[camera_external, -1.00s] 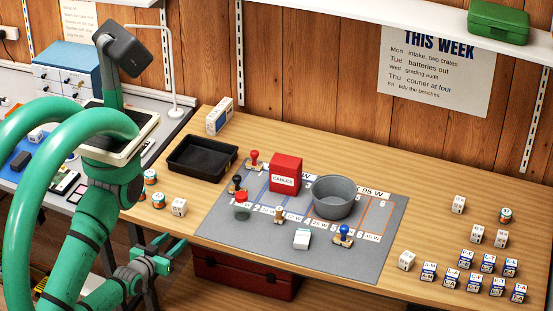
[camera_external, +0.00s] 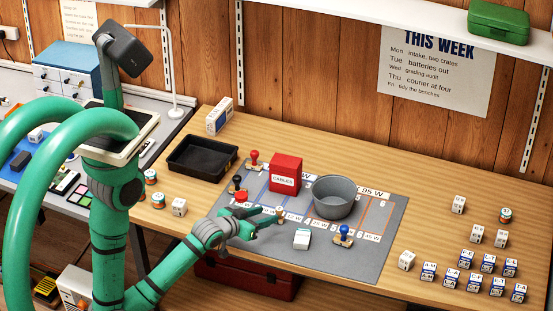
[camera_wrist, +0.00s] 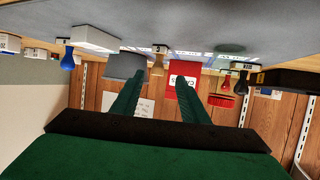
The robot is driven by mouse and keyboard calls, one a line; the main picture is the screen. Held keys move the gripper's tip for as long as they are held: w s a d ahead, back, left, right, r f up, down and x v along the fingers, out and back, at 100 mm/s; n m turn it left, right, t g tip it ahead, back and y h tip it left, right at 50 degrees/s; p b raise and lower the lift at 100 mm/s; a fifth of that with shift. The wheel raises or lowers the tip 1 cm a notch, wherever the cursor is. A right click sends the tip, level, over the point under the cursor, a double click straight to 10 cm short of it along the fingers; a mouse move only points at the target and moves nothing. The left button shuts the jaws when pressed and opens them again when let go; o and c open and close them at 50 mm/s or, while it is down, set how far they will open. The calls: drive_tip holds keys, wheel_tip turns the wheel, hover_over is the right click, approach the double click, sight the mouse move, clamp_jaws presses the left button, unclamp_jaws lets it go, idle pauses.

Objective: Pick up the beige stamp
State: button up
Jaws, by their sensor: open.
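The beige stamp (camera_external: 281,215) stands upright on the grey mat (camera_external: 350,264), left of the middle, just past my fingertips. My gripper (camera_external: 270,217) is open and empty, reaching low over the mat's front edge with its fingers toward the stamp. In the wrist view, which is upside down, the beige stamp (camera_wrist: 160,56) shows between and beyond the two fingertips of my gripper (camera_wrist: 160,78). I see no contact. In the external view the fingers come close to the stamp's left side.
A blue stamp (camera_external: 344,235) is to the right. Behind are a red CABLES box (camera_external: 285,173), a grey pot (camera_external: 333,197) and a red stamp (camera_external: 254,159).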

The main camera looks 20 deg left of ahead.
sight(280, 210)
drive_tip(key=shift+w+d+r, duration=0.35)
drive_tip(key=shift+w+d, duration=0.15)
drive_tip(key=shift+d, duration=0.15)
drive_tip(key=x, duration=0.5)
drive_tip(key=shift+a+f+x, duration=0.15)
drive_tip(key=shift+x, duration=1.3)
drive_tip(key=shift+a+f+x, duration=0.1)
drive_tip(key=shift+f+x, duration=0.05)
drive_tip(key=shift+x, duration=1.25)
clamp_jaws()
